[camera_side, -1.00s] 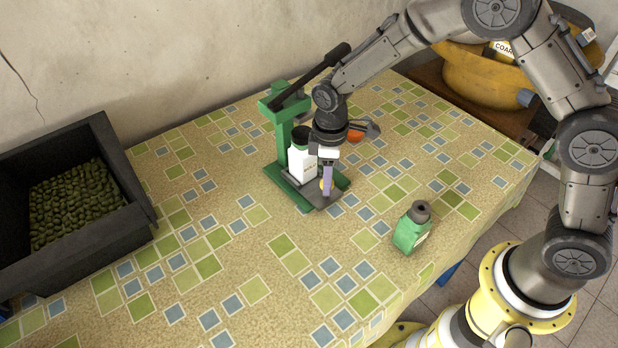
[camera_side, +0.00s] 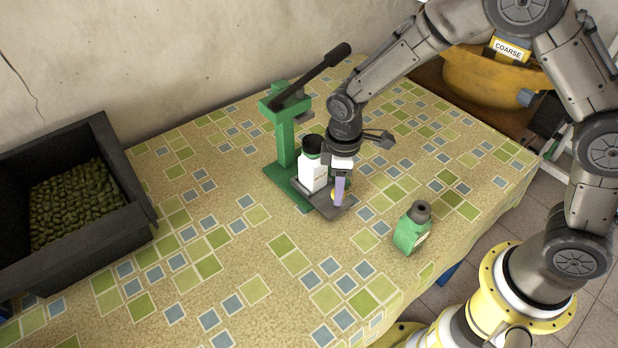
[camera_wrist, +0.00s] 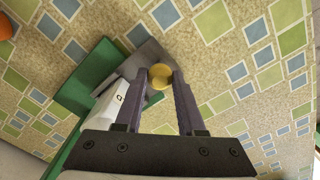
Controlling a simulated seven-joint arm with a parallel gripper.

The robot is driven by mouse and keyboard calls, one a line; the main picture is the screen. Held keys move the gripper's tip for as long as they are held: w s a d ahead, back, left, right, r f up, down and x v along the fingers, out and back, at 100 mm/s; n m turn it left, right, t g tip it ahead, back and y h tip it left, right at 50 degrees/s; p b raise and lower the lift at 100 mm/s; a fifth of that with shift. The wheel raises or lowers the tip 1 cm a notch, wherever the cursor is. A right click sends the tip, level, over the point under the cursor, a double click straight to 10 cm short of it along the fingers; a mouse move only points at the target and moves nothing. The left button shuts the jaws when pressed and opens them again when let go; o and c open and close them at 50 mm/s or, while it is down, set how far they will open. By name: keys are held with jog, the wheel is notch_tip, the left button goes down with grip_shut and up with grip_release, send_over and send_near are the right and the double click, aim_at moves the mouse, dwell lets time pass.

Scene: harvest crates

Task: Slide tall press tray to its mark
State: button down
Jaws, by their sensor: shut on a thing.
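The tall green press (camera_side: 284,130) stands near the wall with its long black lever raised. Its flat grey tray (camera_side: 341,212) sticks out at the front of the green base; it also shows in the wrist view (camera_wrist: 150,52). A white bottle with a dark cap (camera_side: 310,175) stands upright, apparently on the tray, and partly shows in the wrist view (camera_wrist: 108,103). My gripper (camera_side: 337,200) is shut on the tray's round yellow knob (camera_wrist: 160,74), which sits between the fingertips. I cannot make out a mark for the tray.
A green bottle with a grey cap (camera_side: 412,228) stands to the right of the tray. A black crate (camera_side: 105,222) of green produce is at the left. A yellow tub labelled COARSE (camera_side: 490,78) is at the back right. The tiled cloth in front of the tray is clear.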

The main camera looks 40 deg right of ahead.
jog(key=shift+s+r, duration=0.1)
jog(key=shift+s, duration=1.8)
jog(key=shift+c, duration=2.2)
grip_release()
jog(key=shift+d, duration=0.1)
jog(key=d+r+m+t, duration=0.1)
jog(key=d+r, duration=0.1)
jog(key=r, duration=0.8)
jog(key=d+r+t, duration=0.1)
jog(key=d+r, duration=0.1)
jog(key=r, duration=0.8)
jog(key=s+d+r+m+t, duration=0.2)
jog(key=s+d+r+m, duration=0.15)
jog(key=s, duration=0.35)
jog(key=s+d+r+m+t, duration=0.1)
jog(key=s+d+r+m, duration=0.1)
jog(key=s+d, duration=0.35)
jog(key=s+f+m, duration=0.3)
jog(key=s, duration=0.2)
jog(key=shift+s+a+f+t, duration=0.3)
jog(key=shift+a+f, duration=0.1)
jog(key=shift+a, duration=0.05)
